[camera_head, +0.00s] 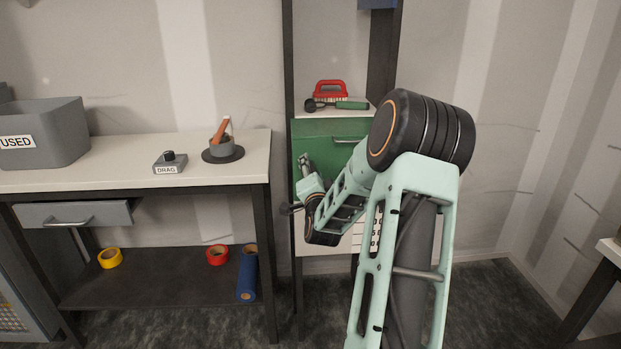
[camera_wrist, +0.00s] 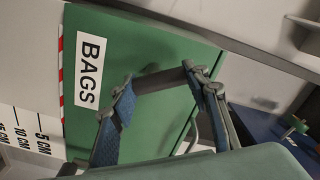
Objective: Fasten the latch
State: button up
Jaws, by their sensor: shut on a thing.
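The green front marked BAGS (camera_wrist: 150,45) fills much of the wrist view. It also shows in the head view (camera_head: 320,130), partly behind my arm. My gripper (camera_wrist: 160,80) is at this front, near its left side in the head view (camera_head: 304,162). Its two blue-padded fingers are shut on a short dark grey bar (camera_wrist: 160,81), which looks like the latch. The bar spans the gap between the fingertips. Whether the latch is engaged cannot be told. A curved handle (camera_head: 350,140) is on the green front, apart from the gripper.
A white panel with centimetre marks (camera_wrist: 35,140) is beside the green front. The bench (camera_head: 110,172) at left holds a grey USED bin (camera_head: 45,135) and a DRAG block (camera_head: 170,165).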

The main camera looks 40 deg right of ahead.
jog(key=m+b, duration=0.1)
jog(key=m, duration=0.2)
jog(key=m+b, duration=0.1)
jog(key=m, duration=0.2)
jog(key=shift+s+d+b, duration=0.15)
jog(key=shift+d+b, duration=0.05)
jog(key=shift+b, duration=0.1)
jog(key=shift+m, duration=0.3)
jog(key=o, duration=1.2)
jog(key=shift+c, duration=0.2)
jog(key=v, duration=1.2)
jog(key=shift+a, duration=0.1)
